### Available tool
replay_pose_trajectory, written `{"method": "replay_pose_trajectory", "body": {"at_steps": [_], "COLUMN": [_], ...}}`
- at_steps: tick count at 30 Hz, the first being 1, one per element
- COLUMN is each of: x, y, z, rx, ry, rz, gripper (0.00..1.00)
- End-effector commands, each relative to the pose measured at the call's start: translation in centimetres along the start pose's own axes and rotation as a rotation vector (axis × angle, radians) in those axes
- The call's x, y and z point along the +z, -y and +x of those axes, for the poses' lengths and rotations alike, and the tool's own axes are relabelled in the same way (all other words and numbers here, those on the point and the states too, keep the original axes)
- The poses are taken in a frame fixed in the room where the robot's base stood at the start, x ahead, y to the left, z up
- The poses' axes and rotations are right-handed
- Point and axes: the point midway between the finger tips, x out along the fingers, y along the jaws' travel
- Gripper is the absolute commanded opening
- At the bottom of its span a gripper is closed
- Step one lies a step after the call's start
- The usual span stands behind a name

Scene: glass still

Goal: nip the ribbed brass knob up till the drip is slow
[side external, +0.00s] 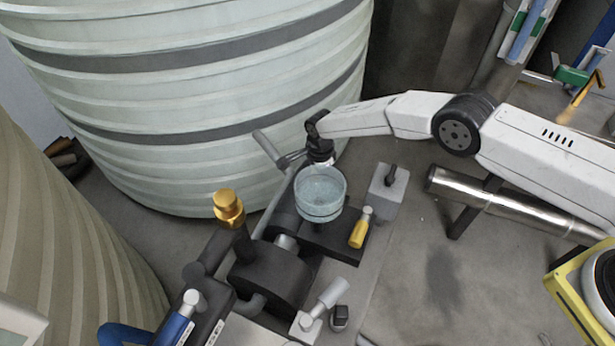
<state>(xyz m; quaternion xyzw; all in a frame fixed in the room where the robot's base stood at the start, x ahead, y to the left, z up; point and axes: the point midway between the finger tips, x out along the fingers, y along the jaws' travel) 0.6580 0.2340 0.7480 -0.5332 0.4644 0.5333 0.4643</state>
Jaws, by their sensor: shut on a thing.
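A gold-coloured brass knob (228,206) stands upright on a dark post at the left of the fittings. Ribbing on it is too small to make out. My gripper (321,158) is well to the right of this knob and apart from it. It points down just behind a clear glass cup (320,192). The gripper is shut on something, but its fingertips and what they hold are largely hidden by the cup. A grey lever (268,149) lies just left of the gripper. No drip can be made out.
A large ribbed pale tank (200,110) stands close behind. A dark cylindrical fitting (270,278), a yellow-handled valve (359,233) and a grey block (388,190) crowd the work. A shiny pipe (510,206) lies right.

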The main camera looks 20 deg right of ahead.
Motion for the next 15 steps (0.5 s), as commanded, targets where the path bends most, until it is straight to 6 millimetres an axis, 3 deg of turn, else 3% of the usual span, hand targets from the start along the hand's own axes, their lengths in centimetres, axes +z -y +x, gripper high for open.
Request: {"method": "replay_pose_trajectory", "body": {"at_steps": [15], "x": [0.0], "y": [-0.02], "z": [0.12], "rx": [-0.001], "ry": [0.0], "rz": [0.06], "gripper": [0.0]}}
